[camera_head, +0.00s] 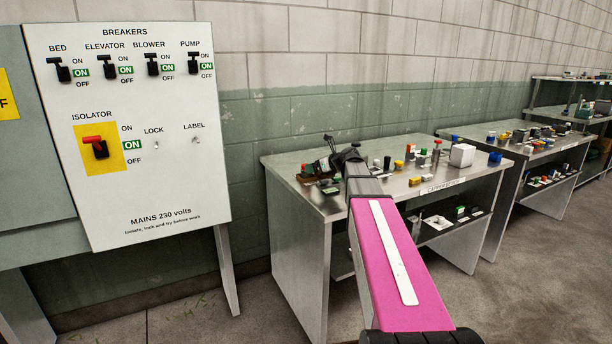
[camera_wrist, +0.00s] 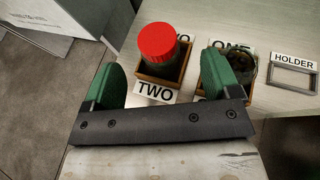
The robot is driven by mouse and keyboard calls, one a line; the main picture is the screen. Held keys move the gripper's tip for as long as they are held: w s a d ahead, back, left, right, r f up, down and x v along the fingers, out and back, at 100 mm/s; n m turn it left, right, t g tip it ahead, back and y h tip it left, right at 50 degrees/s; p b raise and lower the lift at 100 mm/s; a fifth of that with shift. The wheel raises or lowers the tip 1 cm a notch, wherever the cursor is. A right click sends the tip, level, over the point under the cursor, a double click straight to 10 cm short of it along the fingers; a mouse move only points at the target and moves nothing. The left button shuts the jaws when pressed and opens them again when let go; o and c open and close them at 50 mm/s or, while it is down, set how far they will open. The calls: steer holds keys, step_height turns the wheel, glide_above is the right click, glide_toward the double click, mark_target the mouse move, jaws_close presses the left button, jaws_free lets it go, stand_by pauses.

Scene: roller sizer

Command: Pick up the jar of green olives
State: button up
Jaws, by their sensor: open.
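In the wrist view a jar with a red lid (camera_wrist: 158,42) and a dark body stands upright in a small wooden tray (camera_wrist: 185,62) labelled TWO. My gripper (camera_wrist: 165,68) is open and empty, with its green-padded fingers to the left and right of this jar in the picture. A second container (camera_wrist: 243,68), dark and partly behind the right finger, sits in another wooden tray labelled ONE. I cannot read the contents of either, so I cannot tell which holds green olives. In the head view my gripper (camera_head: 341,157) is over the near bench's left part.
An empty rectangular frame (camera_wrist: 292,77) marked HOLDER lies right of the trays. The near bench (camera_head: 300,190) carries several small items on its right part. A second bench (camera_head: 545,150) stands beyond. A breaker panel (camera_head: 180,185) is at the left.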

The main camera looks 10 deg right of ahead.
steer(key=shift+x, duration=2.65)
steer(key=shift+s+f, duration=0.1)
steer(key=c, duration=1.1)
